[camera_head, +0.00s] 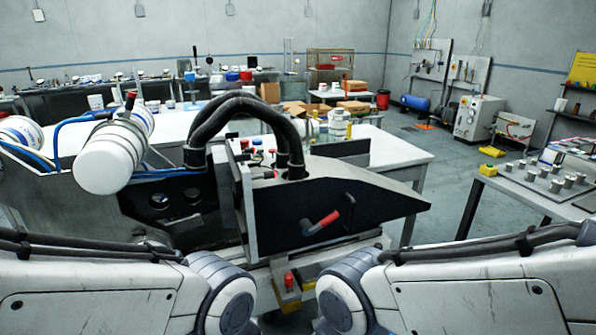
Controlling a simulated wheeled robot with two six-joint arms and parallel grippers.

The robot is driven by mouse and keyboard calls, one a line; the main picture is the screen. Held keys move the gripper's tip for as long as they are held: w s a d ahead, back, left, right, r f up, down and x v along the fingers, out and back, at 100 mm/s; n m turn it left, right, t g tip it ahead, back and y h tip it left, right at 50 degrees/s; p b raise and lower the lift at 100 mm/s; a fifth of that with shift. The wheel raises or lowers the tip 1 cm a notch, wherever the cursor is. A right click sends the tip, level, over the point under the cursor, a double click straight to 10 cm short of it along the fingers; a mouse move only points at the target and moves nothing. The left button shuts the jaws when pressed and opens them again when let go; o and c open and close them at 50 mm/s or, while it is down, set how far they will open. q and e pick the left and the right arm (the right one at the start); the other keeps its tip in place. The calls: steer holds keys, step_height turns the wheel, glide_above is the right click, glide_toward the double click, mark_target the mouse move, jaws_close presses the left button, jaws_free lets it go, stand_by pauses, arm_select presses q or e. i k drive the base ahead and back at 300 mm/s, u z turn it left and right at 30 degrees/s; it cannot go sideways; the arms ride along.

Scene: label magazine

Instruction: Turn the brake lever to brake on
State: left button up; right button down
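A lever with a red grip (328,219) and a grey metal end sits on the dark side plate (375,213) of the machine in the middle. Its red grip points up and to the right, its grey end down and to the left. I see no readable brake marking beside it. My two arms come in from the lower left and lower right, and their rounded joints sit below the machine. Both grippers are out of the picture, so I cannot see whether they are open or shut.
Thick black hoses (250,105) arch over the machine. A large white cylinder (105,160) is at its left. A red knob (289,280) on a yellow block sits below the side plate. A table (545,190) with small metal parts stands at right.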

mark_target(324, 223)
steer(key=k, duration=1.1)
steer(key=u, duration=0.95)
steer(key=i, duration=0.7)
steer(key=z, duration=0.8)
steer(key=i, duration=0.9)
steer(key=z, duration=0.2)
